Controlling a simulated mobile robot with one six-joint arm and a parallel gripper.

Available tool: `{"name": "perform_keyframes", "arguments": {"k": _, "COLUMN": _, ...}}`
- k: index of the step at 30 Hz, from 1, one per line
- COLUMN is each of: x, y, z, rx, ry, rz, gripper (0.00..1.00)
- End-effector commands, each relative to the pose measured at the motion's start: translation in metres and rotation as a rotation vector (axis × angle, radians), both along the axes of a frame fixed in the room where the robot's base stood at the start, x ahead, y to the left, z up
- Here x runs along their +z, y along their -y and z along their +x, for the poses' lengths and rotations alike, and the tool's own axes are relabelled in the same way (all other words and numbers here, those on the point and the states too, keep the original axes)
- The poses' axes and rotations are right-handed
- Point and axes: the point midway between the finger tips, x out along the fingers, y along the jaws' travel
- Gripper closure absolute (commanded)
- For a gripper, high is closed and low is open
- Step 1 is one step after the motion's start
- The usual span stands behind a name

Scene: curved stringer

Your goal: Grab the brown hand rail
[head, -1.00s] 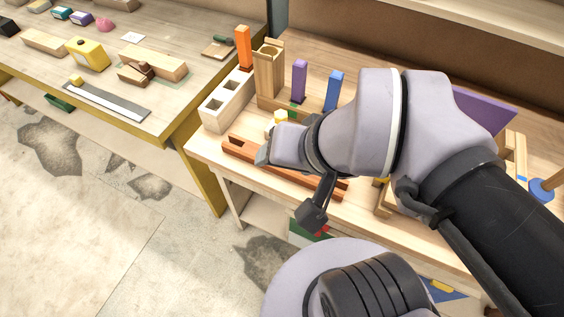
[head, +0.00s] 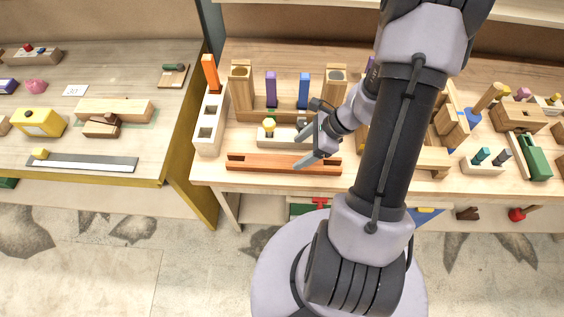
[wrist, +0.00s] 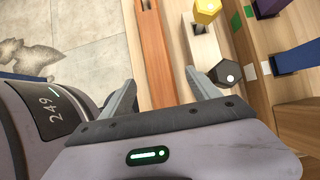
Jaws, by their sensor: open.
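The brown hand rail (head: 262,164) is a long reddish-brown bar lying along the front edge of the right workbench (head: 215,174). My gripper (head: 298,152) is open, near the right half of the rail. In the wrist view my gripper (wrist: 160,78) has its two fingers apart and nothing held. There the rail (wrist: 154,48) runs away from me between the fingertips; its near end is hidden behind the gripper body. I cannot tell the exact height of the fingers above it.
A pale wooden strip (head: 283,136) with a yellow knob (head: 268,125) lies just behind the rail. Upright purple (head: 271,90) and blue (head: 304,91) pieces stand farther back. A pale block with square holes (head: 208,128) stands to the left. The floor in front is open.

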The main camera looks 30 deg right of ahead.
Motion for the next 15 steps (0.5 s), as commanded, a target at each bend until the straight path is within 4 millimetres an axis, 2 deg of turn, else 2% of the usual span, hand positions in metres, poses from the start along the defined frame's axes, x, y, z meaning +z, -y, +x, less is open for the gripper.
{"name": "perform_keyframes", "arguments": {"k": 1, "x": -0.012, "y": -0.005, "z": 0.003, "rx": 0.002, "ry": -0.002, "rz": 0.002, "gripper": 0.29}}
{"name": "perform_keyframes", "arguments": {"k": 5, "x": -0.023, "y": -0.012, "z": 0.007, "rx": 0.003, "ry": 0.000, "rz": 0.000, "gripper": 0.29}}
{"name": "perform_keyframes", "arguments": {"k": 10, "x": -0.054, "y": -0.025, "z": 0.015, "rx": 0.005, "ry": -0.002, "rz": 0.000, "gripper": 0.29}}
{"name": "perform_keyframes", "arguments": {"k": 15, "x": -0.066, "y": -0.033, "z": 0.021, "rx": 0.003, "ry": 0.001, "rz": 0.000, "gripper": 0.29}}
